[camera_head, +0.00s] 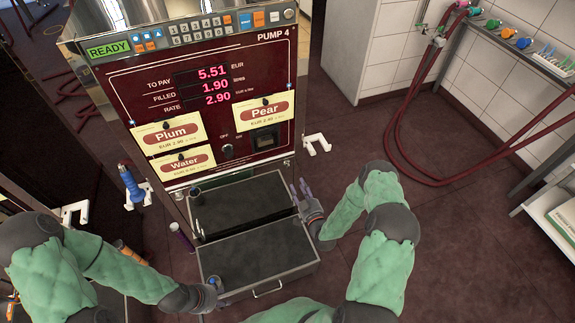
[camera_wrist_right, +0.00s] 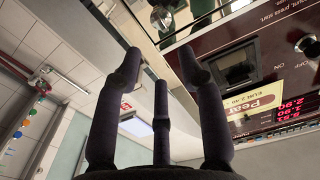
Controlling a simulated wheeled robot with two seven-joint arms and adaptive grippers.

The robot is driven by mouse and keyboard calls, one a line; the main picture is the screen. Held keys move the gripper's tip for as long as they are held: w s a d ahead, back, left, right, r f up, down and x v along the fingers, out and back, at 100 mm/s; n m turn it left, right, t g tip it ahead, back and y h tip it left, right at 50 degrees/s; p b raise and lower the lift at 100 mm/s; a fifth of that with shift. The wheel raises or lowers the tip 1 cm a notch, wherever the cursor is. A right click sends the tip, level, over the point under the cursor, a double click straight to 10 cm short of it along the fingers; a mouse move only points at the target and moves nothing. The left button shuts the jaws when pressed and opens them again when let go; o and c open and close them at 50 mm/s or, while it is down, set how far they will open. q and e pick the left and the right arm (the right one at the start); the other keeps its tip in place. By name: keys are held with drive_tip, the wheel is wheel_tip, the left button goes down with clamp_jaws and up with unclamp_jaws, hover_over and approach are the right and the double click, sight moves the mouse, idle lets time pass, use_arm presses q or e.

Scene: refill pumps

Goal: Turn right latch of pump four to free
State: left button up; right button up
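Pump four (camera_head: 215,125) is a dark red panel with a "PUMP 4" display, Pear, Plum and Water tags and an OFF knob. In the right wrist view a round chrome fitting (camera_wrist_right: 162,18) sits by the metal edge beyond the panel; it may be the right latch, but its turn position is unclear. I cannot make out the right latch in the head view. My right gripper (camera_head: 302,188) is at the right side of the open compartment below the panel. Its fingers are spread and empty in the wrist view (camera_wrist_right: 159,62). My left gripper (camera_head: 216,287) is by the drawer's front left corner; its fingers are unclear.
A dark tray drawer (camera_head: 260,254) extends below the panel. A blue-handled nozzle (camera_head: 130,182) stands left of the pump. White brackets (camera_head: 317,143) stick out at its sides. Red hoses (camera_head: 420,165) hang from a rack at the right. Floor right of the pump is open.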

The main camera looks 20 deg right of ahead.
drive_tip(key=w, duration=0.3)
drive_tip(key=w+b, duration=0.1)
drive_tip(key=w, duration=0.6)
drive_tip(key=shift+d+b, duration=0.25)
drive_tip(key=shift+b, duration=0.05)
clamp_jaws()
